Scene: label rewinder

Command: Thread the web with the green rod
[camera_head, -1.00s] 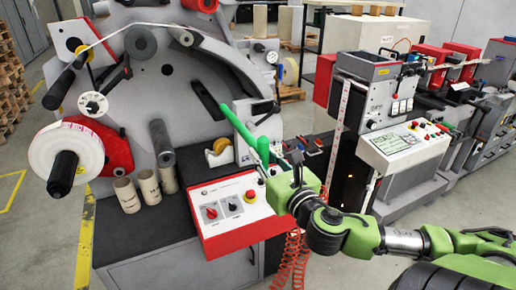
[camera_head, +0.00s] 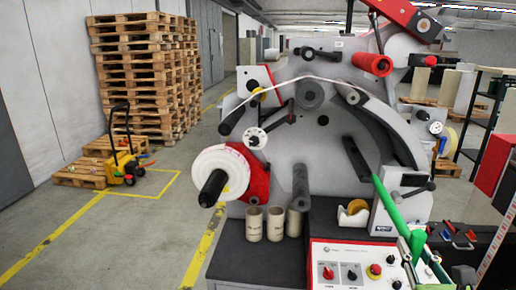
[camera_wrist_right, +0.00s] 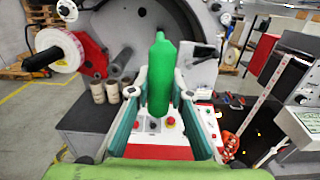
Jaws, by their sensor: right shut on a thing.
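The green rod (camera_head: 390,205) slants up and left in front of the rewinder (camera_head: 330,150) in the head view. It also shows upright in the right wrist view (camera_wrist_right: 160,75). My right gripper (camera_head: 428,262) is shut on its lower end, at the bottom edge of the head view; its fingers (camera_wrist_right: 161,98) flank the rod in the wrist view. The white web (camera_head: 300,79) arcs across the rewinder's upper rollers. A white label roll (camera_head: 221,168) sits on a black shaft at the left. The rod's tip appears apart from the web. My left gripper is out of view.
A control panel (camera_head: 325,252) with knobs and a red button lies below the rod. Several cardboard cores (camera_head: 275,224) and a tape dispenser (camera_head: 352,213) stand on the bench. Stacked pallets (camera_head: 140,80) and a yellow pallet truck (camera_head: 125,160) are at the left, with open floor before them.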

